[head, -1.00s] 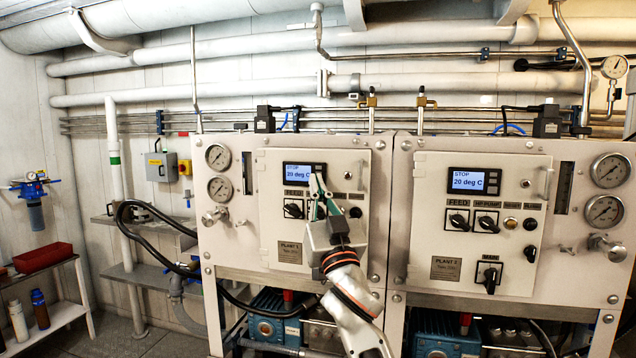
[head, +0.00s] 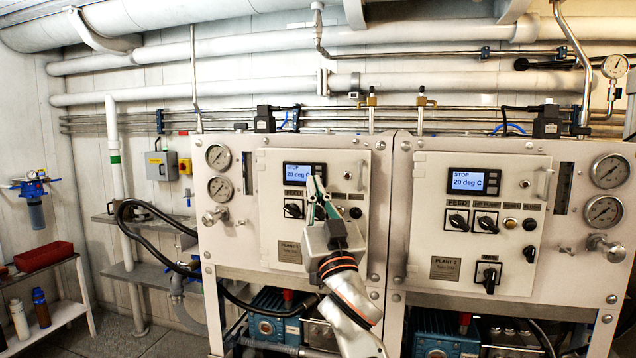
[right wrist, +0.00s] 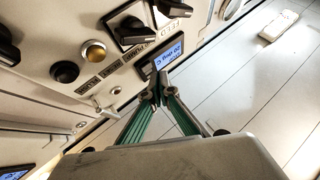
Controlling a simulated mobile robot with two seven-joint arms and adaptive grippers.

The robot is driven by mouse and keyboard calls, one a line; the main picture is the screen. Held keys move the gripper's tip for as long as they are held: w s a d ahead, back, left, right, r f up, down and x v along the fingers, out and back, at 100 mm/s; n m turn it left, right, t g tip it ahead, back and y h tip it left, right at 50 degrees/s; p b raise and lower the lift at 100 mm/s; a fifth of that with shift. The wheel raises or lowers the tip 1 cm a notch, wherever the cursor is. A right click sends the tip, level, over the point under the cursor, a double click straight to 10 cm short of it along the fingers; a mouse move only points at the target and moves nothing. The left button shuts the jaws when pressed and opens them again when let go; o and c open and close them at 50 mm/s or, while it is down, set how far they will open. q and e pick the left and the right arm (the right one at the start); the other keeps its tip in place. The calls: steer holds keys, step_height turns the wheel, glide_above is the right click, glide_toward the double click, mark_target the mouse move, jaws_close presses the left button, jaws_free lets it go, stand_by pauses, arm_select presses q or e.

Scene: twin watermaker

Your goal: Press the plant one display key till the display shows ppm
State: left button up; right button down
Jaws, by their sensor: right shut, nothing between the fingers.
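The plant one display (head: 298,171) is a small lit blue screen in a black frame on the left panel. It reads STOP and 20 deg C, its first digit partly unclear. It also shows in the right wrist view (right wrist: 168,54), just beyond the fingertips. My right gripper (head: 315,182) is shut and empty, its green-sided fingers at the right lower part of the display frame. In the right wrist view my right gripper (right wrist: 159,92) has its tips together close to the frame. The display's keys are hidden or too small to make out; contact cannot be told. My left gripper is not in view.
The plant two panel (head: 480,210) at the right has its own display (head: 474,181) reading STOP, 20 deg C. Below the plant one display are black rotary switches (head: 293,209), partly hidden by my gripper. A door handle (head: 361,179) sticks out at the right.

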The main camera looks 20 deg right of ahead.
steer(key=s+a, duration=0.1)
steer(key=s, duration=0.1)
steer(key=s+a+p, duration=0.1)
steer(key=s, duration=0.1)
steer(key=shift+a, duration=0.4)
stand_by(0.5)
steer(key=s+f+n+g+y, duration=0.1)
steer(key=s+f+n+g, duration=0.15)
steer(key=f, duration=1.55)
steer(key=s+f+n+g+y, duration=0.15)
steer(key=f+g, duration=0.25)
steer(key=f, duration=1.3)
steer(key=s+f+g+y, duration=0.1)
steer(key=s+f+g, duration=0.3)
steer(key=s+f, duration=0.9)
steer(key=s+d+f+g, duration=0.1)
steer(key=s+f+g, duration=0.3)
steer(key=s+f, duration=0.9)
step_height(320, 180, down, 5)
steer(key=shift+s+d+r+n+y, duration=0.1)
steer(key=shift+s+d+n+y, duration=0.05)
steer(key=shift+s+n+y, duration=0.2)
